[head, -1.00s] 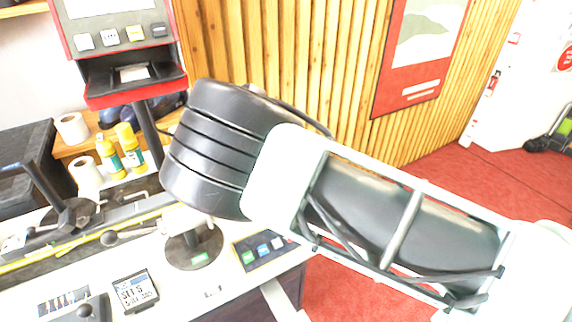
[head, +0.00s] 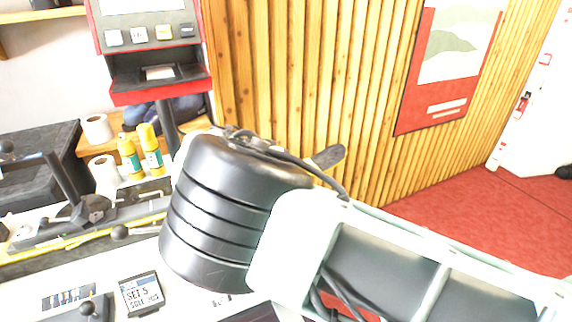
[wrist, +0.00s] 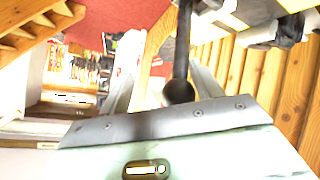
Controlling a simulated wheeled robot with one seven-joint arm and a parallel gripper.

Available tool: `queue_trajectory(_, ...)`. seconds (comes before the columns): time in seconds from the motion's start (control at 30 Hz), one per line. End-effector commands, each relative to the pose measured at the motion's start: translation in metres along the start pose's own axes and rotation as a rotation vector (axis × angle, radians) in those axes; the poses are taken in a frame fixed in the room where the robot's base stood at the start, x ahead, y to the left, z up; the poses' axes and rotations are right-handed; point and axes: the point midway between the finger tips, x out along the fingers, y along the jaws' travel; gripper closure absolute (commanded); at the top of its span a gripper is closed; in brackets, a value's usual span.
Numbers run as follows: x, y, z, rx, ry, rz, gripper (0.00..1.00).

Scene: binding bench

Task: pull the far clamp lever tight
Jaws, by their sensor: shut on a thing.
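In the wrist view, a black lever (wrist: 182,50) with a round dark knob runs between the two pale fingers of my gripper (wrist: 163,72). My gripper is shut on this lever, with the knob close to the palm. In the head view my own wrist and forearm hide the gripper and the held lever. Another clamp with a black lever and dark hub (head: 92,208) stands at the left on the bench rail, apart from my arm. I cannot tell the held lever's exact angle.
A red-framed machine (head: 160,90) stands behind the bench. Yellow bottles (head: 152,150) and white rolls (head: 97,128) sit beside it. A small display (head: 141,293) lies on the white bench top. A slatted wood wall (head: 300,75) is close behind my arm. Red floor (head: 440,215) is open at the right.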

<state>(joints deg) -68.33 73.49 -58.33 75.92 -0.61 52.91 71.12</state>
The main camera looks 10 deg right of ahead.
Motion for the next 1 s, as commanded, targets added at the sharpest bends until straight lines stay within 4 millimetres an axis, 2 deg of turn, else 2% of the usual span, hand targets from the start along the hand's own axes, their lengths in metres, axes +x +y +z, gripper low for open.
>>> queue_trajectory(0.03,0.004,0.01,0.017,-0.019,-0.032,0.045,0.77)
queue_trajectory(0.1,0.004,0.01,0.017,-0.019,-0.032,0.045,0.77)
queue_trajectory(0.13,0.004,0.01,0.017,-0.019,-0.032,0.045,0.41)
queue_trajectory(0.17,0.004,0.01,0.017,-0.019,-0.032,0.045,0.4)
queue_trajectory(0.2,0.004,0.01,0.017,-0.019,-0.032,0.045,0.34)
queue_trajectory(0.23,0.005,0.01,0.017,-0.019,-0.032,0.045,0.31)
queue_trajectory(0.53,0.006,0.01,0.016,-0.017,-0.033,0.047,0.33)
queue_trajectory(0.67,-0.001,0.009,0.017,-0.017,-0.033,0.045,0.3)
queue_trajectory(0.73,-0.011,0.008,0.017,-0.017,-0.032,0.04,0.27)
queue_trajectory(0.8,-0.024,0.007,0.016,-0.015,-0.03,0.038,0.45)
queue_trajectory(1.0,-0.071,0.003,0.012,-0.01,-0.022,0.028,0.45)
